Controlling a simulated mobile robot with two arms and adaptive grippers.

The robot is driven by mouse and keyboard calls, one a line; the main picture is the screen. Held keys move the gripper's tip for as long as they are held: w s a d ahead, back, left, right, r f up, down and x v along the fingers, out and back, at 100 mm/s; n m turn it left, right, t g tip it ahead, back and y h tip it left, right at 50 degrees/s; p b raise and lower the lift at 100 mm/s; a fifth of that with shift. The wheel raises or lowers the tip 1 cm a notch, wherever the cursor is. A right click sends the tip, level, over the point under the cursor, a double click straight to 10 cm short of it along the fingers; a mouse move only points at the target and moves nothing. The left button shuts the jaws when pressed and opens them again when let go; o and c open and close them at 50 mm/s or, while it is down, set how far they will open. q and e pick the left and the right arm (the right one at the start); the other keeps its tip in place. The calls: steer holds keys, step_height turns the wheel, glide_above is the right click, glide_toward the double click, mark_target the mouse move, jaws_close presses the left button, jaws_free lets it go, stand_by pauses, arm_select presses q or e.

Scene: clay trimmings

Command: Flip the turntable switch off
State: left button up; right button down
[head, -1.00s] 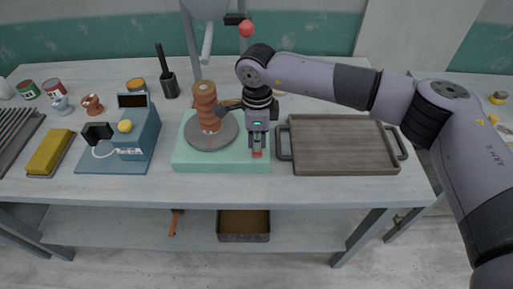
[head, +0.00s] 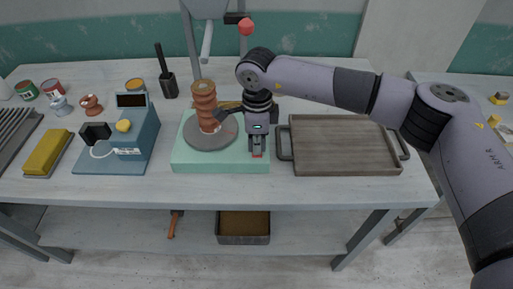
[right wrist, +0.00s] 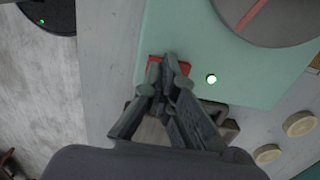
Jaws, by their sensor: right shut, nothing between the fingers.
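The turntable is a mint-green base (head: 222,160) with a round grey disc (head: 205,139); a ridged terracotta clay piece (head: 205,103) stands upright on the disc. A red switch (head: 258,155) sits at the base's front right; it also shows in the right wrist view (right wrist: 154,61), partly hidden by my fingers. A small lamp beside it glows green (right wrist: 211,79). My right gripper (head: 257,151) is shut and empty, pointing down with its fingertips (right wrist: 169,59) over the switch. I cannot tell whether they touch it. My left gripper is not in view.
A wooden tray with dark handles (head: 345,145) lies right of the turntable. A blue device (head: 137,135) and a yellow sponge-like block (head: 46,152) stand to the left. A dark pot with a tool (head: 169,86) stands behind. The table's front strip is clear.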

steer(key=shift+s, duration=0.1)
steer(key=shift+r+p, duration=0.45)
steer(key=shift+r, duration=0.45)
steer(key=shift+r+p, duration=0.8)
steer(key=shift+r, duration=1.7)
steer(key=shift+f, duration=0.1)
